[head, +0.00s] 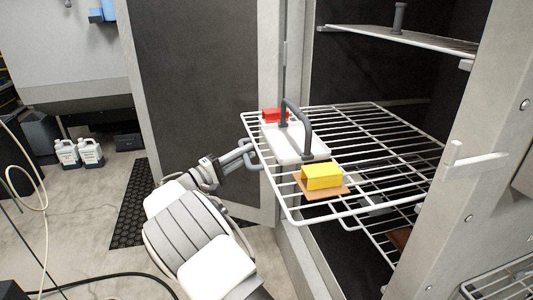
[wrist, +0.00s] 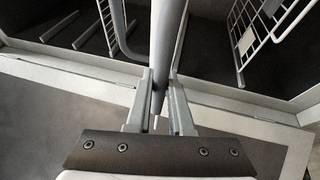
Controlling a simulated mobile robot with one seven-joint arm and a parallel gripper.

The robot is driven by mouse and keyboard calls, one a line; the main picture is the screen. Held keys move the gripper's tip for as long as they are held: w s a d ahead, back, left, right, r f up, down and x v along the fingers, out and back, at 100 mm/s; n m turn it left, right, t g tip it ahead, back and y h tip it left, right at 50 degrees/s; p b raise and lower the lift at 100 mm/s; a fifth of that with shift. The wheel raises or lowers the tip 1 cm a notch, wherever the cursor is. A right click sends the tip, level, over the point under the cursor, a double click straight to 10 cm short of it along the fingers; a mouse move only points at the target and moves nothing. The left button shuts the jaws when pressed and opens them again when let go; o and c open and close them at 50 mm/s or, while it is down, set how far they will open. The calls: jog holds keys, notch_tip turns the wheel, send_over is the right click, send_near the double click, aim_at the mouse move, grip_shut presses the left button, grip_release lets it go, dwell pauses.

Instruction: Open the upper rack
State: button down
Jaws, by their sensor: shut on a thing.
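The upper wire rack (head: 375,150) sticks out of the dark oven-like cabinet, over the open floor in front. My gripper (head: 248,153) is at its left front edge in the head view, shut on a grey bar there. In the wrist view, this bar (wrist: 167,50) runs between the two fingers of my gripper (wrist: 158,105). On the rack lie a white plate (head: 290,143) with a grey arched handle (head: 304,123), a red block (head: 274,115) and a yellow block (head: 322,177) on a brown piece (head: 308,190).
A lower wire rack (head: 369,238) sits below, partly hidden. A shelf (head: 408,39) with a grey peg is higher in the cabinet. The open dark door (head: 205,90) stands to the left. White jugs (head: 90,152) stand on the floor far left, and a hose lies there.

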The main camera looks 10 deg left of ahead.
jog(key=shift+s+a, duration=0.3)
jog(key=shift+a, duration=0.4)
jog(key=shift+s+a, duration=0.25)
jog(key=shift+a, duration=0.45)
jog(key=shift+s+a, duration=0.3)
jog(key=shift+a, duration=0.4)
jog(key=c, duration=0.8)
grip_release()
jog(key=p+v, duration=0.2)
jog(key=v, duration=1.5)
jog(key=shift+s, duration=0.2)
jog(key=shift+a, duration=0.1)
